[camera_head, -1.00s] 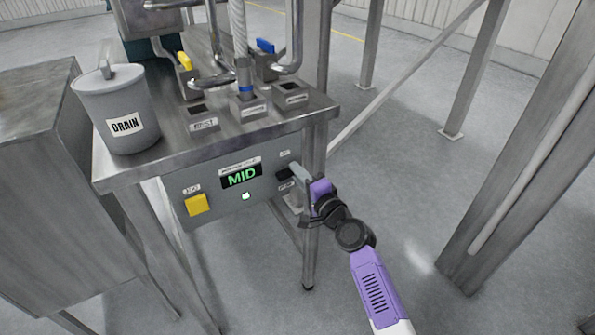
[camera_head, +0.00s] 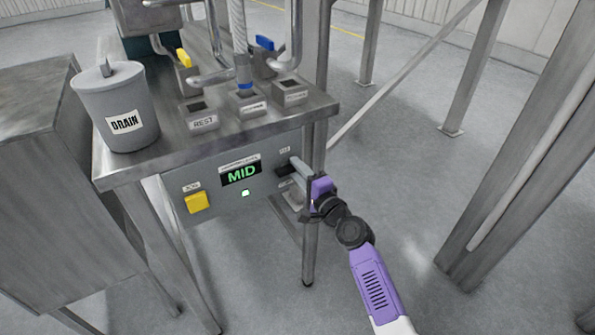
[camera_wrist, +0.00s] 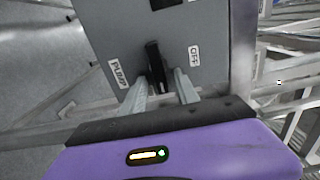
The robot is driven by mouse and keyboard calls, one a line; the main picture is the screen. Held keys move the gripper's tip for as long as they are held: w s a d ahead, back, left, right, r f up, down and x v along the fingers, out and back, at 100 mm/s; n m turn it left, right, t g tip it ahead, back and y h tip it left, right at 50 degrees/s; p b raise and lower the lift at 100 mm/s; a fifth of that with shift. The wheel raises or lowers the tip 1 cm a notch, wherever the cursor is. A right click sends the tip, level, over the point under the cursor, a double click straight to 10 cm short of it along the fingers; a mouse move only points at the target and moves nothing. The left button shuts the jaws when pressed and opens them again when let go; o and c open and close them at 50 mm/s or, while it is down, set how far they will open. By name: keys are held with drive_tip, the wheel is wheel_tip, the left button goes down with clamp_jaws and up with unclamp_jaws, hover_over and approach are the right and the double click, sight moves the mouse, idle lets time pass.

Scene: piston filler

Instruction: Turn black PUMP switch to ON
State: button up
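The black PUMP switch (camera_wrist: 155,66) is a small lever on the grey control panel (camera_wrist: 200,50). In the wrist view a PUMP label (camera_wrist: 119,74) is on its left and an OFF label (camera_wrist: 194,56) on its right. My gripper (camera_wrist: 161,82) is open, with one pale finger on each side of the lever and some gap showing. I cannot tell whether either finger touches it. In the head view my gripper (camera_head: 299,168) is at the panel's right end, and its fingers partly hide the switch area.
The steel table (camera_head: 160,165) above holds a DRAIN bucket (camera_head: 118,110). A table leg (camera_head: 309,245) stands close to my gripper.

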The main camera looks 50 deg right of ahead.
drive_tip(key=v, duration=0.7)
drive_tip(key=shift+s+b, duration=0.4)
drive_tip(key=shift+a+r, duration=0.1)
drive_tip(key=shift+a, duration=0.05)
idle(0.3)
